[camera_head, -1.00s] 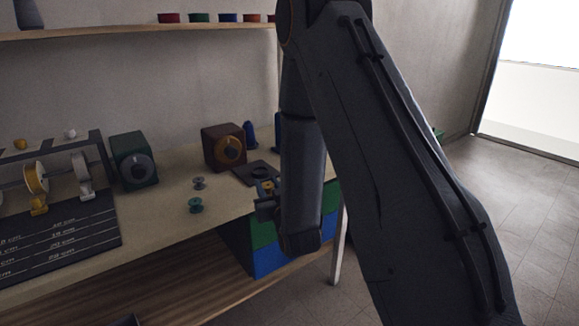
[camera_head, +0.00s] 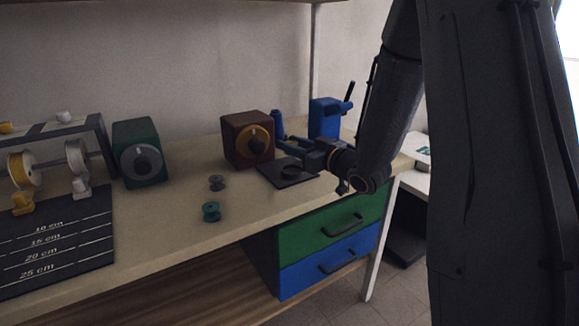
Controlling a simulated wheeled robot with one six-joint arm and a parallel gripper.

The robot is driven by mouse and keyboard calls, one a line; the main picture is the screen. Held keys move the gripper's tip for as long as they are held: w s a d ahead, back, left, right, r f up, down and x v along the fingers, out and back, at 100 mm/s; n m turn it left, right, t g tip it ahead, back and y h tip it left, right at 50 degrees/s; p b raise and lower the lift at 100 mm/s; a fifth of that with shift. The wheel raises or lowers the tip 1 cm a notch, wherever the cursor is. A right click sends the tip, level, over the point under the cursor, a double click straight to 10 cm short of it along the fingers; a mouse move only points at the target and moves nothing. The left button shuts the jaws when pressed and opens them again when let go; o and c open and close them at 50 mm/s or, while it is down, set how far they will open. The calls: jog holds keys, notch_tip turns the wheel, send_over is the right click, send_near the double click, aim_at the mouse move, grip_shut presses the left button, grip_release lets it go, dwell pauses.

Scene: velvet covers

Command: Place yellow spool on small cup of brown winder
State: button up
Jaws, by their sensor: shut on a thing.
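The brown winder (camera_head: 240,150), a dark brown box with an orange-yellow ring and dark knob on its front, stands upright on the table. Its small cup cannot be made out clearly. My gripper (camera_head: 292,145) is just right of the winder, above the dark square pad (camera_head: 270,174), pointing left. A dark round shape (camera_head: 291,171) shows on the pad below the gripper.
A green winder (camera_head: 135,165) stands left. A blue cone (camera_head: 277,122) and a blue device (camera_head: 326,118) stand behind my gripper. A measuring board (camera_head: 60,270) lies far left.

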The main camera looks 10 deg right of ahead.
aim_at(292, 172)
jog(key=shift+f, duration=2.95)
jog(key=shift+d+f+b, duration=0.1)
jog(key=shift+f+b, duration=0.05)
jog(key=shift+b, duration=0.15)
jog(key=o, duration=1)
jog(key=shift+r, duration=0.2)
jog(key=v, duration=1.2)
